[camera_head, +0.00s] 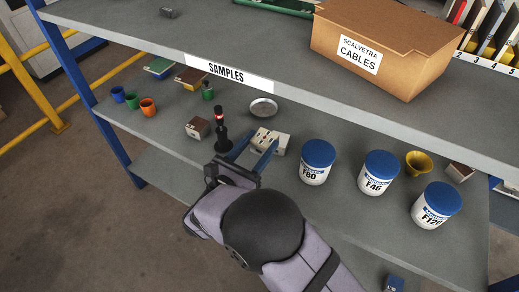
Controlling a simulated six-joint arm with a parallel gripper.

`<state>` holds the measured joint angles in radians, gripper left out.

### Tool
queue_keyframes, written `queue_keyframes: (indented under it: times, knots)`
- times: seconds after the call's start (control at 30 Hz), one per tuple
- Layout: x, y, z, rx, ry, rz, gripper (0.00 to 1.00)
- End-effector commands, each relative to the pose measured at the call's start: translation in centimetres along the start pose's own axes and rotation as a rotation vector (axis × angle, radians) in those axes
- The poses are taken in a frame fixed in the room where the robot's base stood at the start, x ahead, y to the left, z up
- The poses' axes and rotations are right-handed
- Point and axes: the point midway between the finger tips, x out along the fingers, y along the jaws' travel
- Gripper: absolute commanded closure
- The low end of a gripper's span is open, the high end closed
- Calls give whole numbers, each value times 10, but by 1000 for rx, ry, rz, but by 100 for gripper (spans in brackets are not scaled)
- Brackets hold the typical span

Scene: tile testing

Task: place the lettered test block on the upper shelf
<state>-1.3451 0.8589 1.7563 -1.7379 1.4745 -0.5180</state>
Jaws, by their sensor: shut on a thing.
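My gripper (261,146) reaches in over the middle shelf (330,215), its two blue fingers shut on a pale beige block with dark marks on it, the test block (273,137). The marks are too small to read. The fingers cover part of its near side. I cannot tell whether the block touches the shelf. The upper shelf (200,42) is the grey board above, with a "SAMPLES" label on its front edge.
A cardboard "CABLES" box (410,70) and a small grey block (168,13) stand on the upper shelf, with free room between them. Near my gripper are a dark bottle-like object (220,135), a brown block (198,128), a metal dish (263,107) and a white jar (316,164).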

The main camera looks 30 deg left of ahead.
Motion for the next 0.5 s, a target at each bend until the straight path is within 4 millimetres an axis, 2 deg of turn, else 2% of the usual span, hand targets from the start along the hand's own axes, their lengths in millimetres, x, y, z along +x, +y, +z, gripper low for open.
queue_keyframes:
  times: [0.27, 0.37, 0.5]
  knots:
    - [2, -2, 5, 1, -2, -6, 87]
    - [7, -9, 11, 0, -3, -23, 87]
    - [22, -30, 24, -1, -3, -69, 87]
